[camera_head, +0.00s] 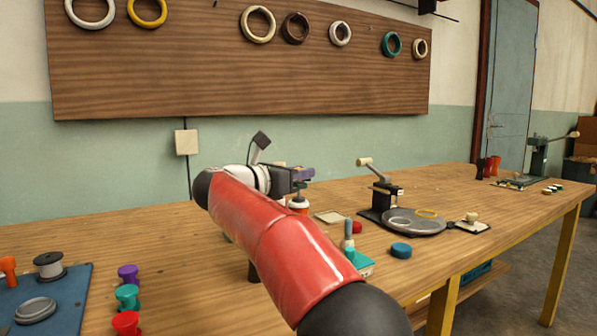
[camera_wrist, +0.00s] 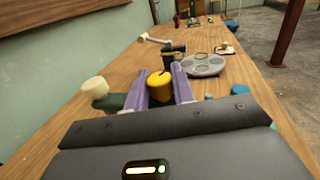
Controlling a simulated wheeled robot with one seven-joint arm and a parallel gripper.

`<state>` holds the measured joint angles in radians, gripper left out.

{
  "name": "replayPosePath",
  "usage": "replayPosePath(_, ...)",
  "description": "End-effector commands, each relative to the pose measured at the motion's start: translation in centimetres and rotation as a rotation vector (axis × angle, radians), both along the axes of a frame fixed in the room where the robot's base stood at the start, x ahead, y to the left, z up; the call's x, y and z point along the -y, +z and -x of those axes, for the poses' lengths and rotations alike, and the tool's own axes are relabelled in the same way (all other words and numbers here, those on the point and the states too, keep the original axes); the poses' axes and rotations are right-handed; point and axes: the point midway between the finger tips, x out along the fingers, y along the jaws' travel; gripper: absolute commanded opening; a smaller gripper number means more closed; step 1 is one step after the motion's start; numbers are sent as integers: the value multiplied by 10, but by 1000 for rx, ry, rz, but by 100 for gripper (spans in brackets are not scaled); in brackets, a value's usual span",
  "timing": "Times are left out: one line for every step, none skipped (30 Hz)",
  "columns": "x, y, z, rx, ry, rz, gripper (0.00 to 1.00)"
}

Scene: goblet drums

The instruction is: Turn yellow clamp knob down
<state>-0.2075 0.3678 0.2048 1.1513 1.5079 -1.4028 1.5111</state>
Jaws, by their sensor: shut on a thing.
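The yellow clamp knob (camera_wrist: 159,86) shows in the wrist view, between the two purple fingers of my gripper (camera_wrist: 161,84). The fingers are shut on its sides. A dark slot or mark shows on its top. In the head view my gripper (camera_head: 302,174) is over the workbench at the end of my red arm, and the knob cannot be made out there. Green parts with a cream ball handle (camera_wrist: 95,89) are just left of the fingers in the wrist view. The lower part of the clamp is hidden by my gripper.
A black press with a lever and round grey plate (camera_head: 415,222) stands right of my gripper on the wooden workbench (camera_head: 190,255). A blue board (camera_head: 60,305) with parts is at front left.

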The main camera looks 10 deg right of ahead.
Motion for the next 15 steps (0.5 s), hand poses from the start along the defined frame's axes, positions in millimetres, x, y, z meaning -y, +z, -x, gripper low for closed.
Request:
replayPosePath(0, 1, 0, 2, 0, 2, 2)
replayPosePath(0, 1, 0, 2, -1, 2, 2)
replayPosePath(0, 1, 0, 2, -1, 2, 2)
replayPosePath(0, 1, 0, 2, -1, 2, 2)
replayPosePath(0, 1, 0, 2, -1, 2, 2)
replayPosePath(0, 1, 0, 2, -1, 2, 2)
replayPosePath(0, 1, 0, 2, -1, 2, 2)
replayPosePath(0, 1, 0, 2, -1, 2, 2)
replayPosePath(0, 1, 0, 2, -1, 2, 2)
replayPosePath(0, 1, 0, 2, -1, 2, 2)
replayPosePath(0, 1, 0, 2, 0, 2, 26)
replayPosePath(0, 1, 0, 2, -1, 2, 31)
replayPosePath(0, 1, 0, 2, -1, 2, 35)
replayPosePath(0, 1, 0, 2, -1, 1, 39)
replayPosePath(0, 1, 0, 2, -1, 1, 44)
